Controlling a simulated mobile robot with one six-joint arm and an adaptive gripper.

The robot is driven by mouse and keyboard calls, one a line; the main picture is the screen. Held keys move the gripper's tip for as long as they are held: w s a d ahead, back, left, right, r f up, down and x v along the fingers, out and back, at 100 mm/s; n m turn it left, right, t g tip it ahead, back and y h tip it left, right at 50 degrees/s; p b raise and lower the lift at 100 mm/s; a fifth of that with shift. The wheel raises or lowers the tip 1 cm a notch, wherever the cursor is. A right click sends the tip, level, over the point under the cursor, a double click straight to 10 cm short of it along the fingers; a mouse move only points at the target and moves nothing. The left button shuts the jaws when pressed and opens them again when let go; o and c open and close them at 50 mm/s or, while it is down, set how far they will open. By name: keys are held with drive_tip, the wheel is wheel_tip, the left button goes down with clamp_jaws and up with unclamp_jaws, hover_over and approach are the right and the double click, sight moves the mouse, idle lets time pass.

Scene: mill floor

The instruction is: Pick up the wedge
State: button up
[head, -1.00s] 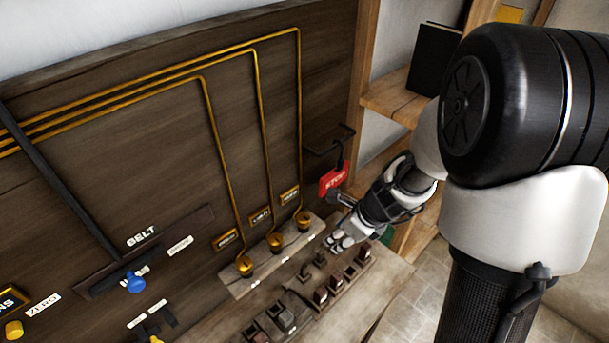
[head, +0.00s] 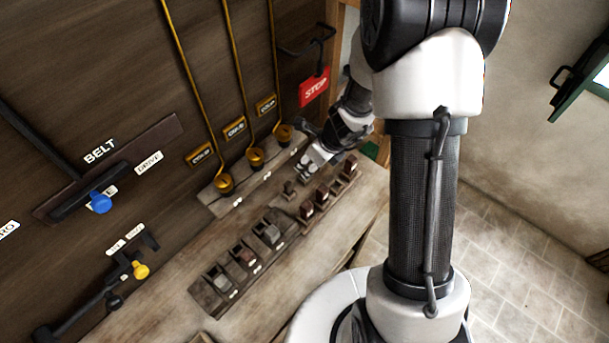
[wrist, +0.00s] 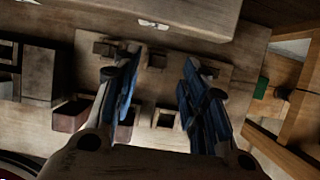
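I cannot tell for certain which piece is the wedge. A slotted wooden rack (head: 326,207) on the bench holds small dark red-brown blocks (head: 306,210) and small wooden pegs (head: 288,188). My gripper (head: 308,166) is over the far side of this rack. In the wrist view my gripper (wrist: 160,68) is open, its blue-padded fingers apart. A small dark wooden peg (wrist: 157,57) and an empty square socket (wrist: 165,118) show in the gap between the fingers. A dark red block (wrist: 71,116) is left of the left finger; another is partly hidden behind that finger.
A second rack (head: 205,297) with grey and reddish blocks lies nearer on the bench. Behind stand a wooden strip with brass cups (head: 256,158), a red STOP sign (head: 314,88) and a blue knob (head: 101,202). A yellow knob (head: 140,270) is lower left. Tiled floor lies right.

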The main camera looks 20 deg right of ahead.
sight(305, 168)
drive_tip(key=b+x, duration=0.2)
drive_tip(key=x, duration=0.3)
drive_tip(key=shift+w+a+b, duration=0.15)
drive_tip(key=shift+a+b, duration=0.05)
drive_tip(key=shift+b, duration=0.1)
drive_tip(key=shift+r, duration=0.1)
drive_tip(key=shift+c, duration=0.5)
drive_tip(key=c, duration=0.7)
